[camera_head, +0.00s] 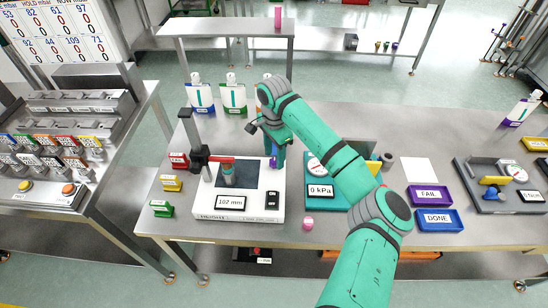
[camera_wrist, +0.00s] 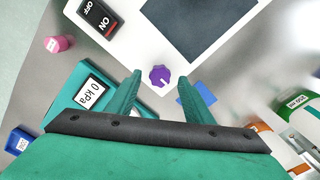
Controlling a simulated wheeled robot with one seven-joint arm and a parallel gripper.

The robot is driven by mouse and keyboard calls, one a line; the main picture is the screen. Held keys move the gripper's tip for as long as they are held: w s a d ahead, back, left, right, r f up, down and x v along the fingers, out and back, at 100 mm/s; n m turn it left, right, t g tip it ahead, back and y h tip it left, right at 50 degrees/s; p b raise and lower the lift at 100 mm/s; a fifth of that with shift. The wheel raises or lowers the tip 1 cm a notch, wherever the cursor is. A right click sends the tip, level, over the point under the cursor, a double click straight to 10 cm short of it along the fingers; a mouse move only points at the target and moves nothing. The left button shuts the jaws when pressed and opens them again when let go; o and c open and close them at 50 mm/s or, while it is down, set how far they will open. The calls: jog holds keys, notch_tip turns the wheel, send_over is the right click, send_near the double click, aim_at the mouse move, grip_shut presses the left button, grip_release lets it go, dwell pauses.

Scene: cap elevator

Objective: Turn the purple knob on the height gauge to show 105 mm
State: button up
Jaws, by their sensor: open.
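The height gauge (camera_head: 240,205) is a white base with a dark plate, and its display (camera_head: 231,202) reads 102 mm. The purple knob (camera_head: 274,161) is on the gauge's right side, partly hidden by my gripper in the head view. In the wrist view the purple knob (camera_wrist: 159,76) shows whole. My gripper (camera_wrist: 157,85) is open, with the knob between the lines of its two fingertips. I cannot tell whether a finger touches it.
A teal unit (camera_head: 321,191) reading 0 kPa stands just right of the gauge. A pink cap (camera_head: 308,223) lies near the table's front edge. Bottles (camera_head: 233,95) stand behind, coloured tags (camera_head: 172,183) left.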

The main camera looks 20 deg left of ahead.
jog(key=shift+f, duration=0.8)
jog(key=shift+c, duration=0.2)
jog(key=c, duration=1)
jog(key=shift+m, duration=0.4)
